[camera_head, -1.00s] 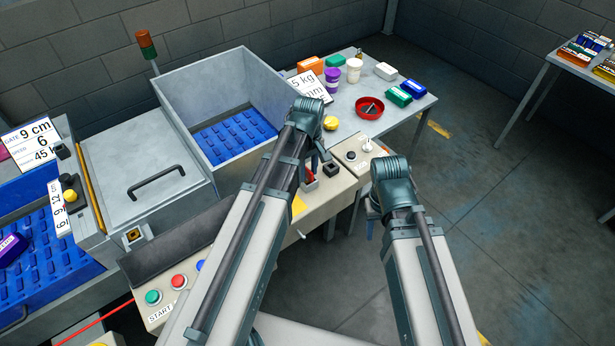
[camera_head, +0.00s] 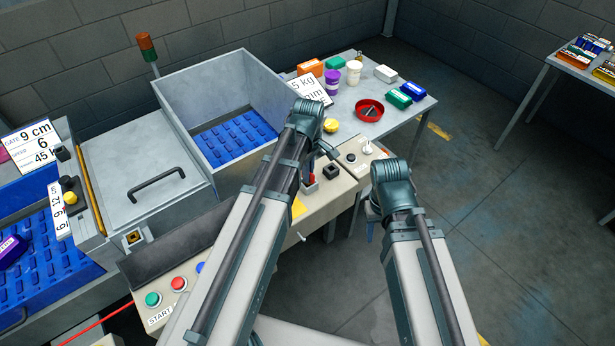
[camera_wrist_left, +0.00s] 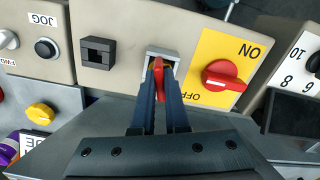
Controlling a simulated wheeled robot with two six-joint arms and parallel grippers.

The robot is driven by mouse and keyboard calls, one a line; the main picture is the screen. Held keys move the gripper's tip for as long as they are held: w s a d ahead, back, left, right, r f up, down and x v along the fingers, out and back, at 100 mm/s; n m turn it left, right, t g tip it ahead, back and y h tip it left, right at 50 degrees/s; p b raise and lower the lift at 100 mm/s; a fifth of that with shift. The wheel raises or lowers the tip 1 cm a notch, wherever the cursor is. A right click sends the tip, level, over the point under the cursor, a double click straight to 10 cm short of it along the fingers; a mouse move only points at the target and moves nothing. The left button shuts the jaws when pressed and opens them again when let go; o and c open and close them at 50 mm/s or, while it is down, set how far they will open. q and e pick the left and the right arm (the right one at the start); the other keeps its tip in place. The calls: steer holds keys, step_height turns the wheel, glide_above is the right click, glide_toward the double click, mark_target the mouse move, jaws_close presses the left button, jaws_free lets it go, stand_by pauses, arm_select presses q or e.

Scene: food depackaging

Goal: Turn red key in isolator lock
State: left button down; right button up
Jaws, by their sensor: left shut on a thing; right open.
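The red key (camera_wrist_left: 158,74) stands in the isolator lock (camera_wrist_left: 163,54), a pale grey plate on the beige panel. My left gripper (camera_wrist_left: 159,78) is shut on the key, with one dark finger on each side of it. In the head view my left gripper (camera_head: 312,180) is down at the panel, mostly behind its own wrist. The key's lower end and the keyhole are hidden. My right gripper (camera_head: 371,212) is open and mostly hidden below its wrist, near the panel's right end.
A red rotary switch (camera_wrist_left: 224,80) on a yellow ON/OFF plate (camera_wrist_left: 232,50) is right beside the lock. A black square fitting (camera_wrist_left: 97,53) is on its other side. Behind stand an open grey bin (camera_head: 205,100) and a table with a red bowl (camera_head: 369,110).

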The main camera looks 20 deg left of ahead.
arm_select(q)
steer(key=n, duration=0.3)
steer(key=shift+n, duration=2.1)
steer(key=n, duration=0.2)
steer(key=shift+n, duration=0.8)
